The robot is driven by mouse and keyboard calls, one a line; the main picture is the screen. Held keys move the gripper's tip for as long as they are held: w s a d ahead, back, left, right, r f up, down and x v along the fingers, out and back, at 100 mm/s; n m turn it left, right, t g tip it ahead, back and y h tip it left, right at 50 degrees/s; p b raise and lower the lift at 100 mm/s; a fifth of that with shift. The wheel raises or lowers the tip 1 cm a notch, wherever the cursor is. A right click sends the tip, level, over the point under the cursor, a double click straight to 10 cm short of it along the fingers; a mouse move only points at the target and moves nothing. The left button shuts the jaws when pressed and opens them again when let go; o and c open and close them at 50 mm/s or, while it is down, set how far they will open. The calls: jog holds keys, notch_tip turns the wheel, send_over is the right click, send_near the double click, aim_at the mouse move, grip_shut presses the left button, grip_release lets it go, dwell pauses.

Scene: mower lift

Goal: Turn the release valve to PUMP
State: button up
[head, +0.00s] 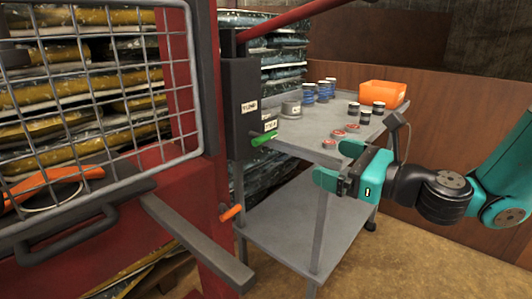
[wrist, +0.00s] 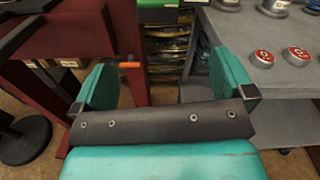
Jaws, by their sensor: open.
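A dark valve box (head: 240,95) is fixed to the red post in the head view. It carries an upper label (head: 249,106) and a lower label (head: 270,125), both too small to read surely. A green lever (head: 264,138) sticks out to the right, just under the lower label. A green part (wrist: 158,12) shows at the top edge in the wrist view. My gripper (head: 335,163) is open and empty, right of the green lever and apart from it. Its teal fingers (wrist: 165,75) stand wide apart in the wrist view.
An orange handle (head: 231,212) sticks out lower on the red post; the wrist view shows it too (wrist: 130,65). A grey cart (head: 300,225) with tins, red-topped lids and an orange bin (head: 382,94) stands behind my gripper. A wire-mesh guard (head: 90,95) is at left.

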jog(key=p, duration=0.9)
send_near(268, 139)
jog(key=a, duration=0.1)
jog(key=shift+w+p+x, duration=0.25)
jog(key=shift+p+x, duration=4.3)
jog(key=shift+x, duration=0.25)
jog(key=shift+d+f, duration=0.1)
jog(key=shift+d, duration=0.1)
jog(key=c, duration=0.6)
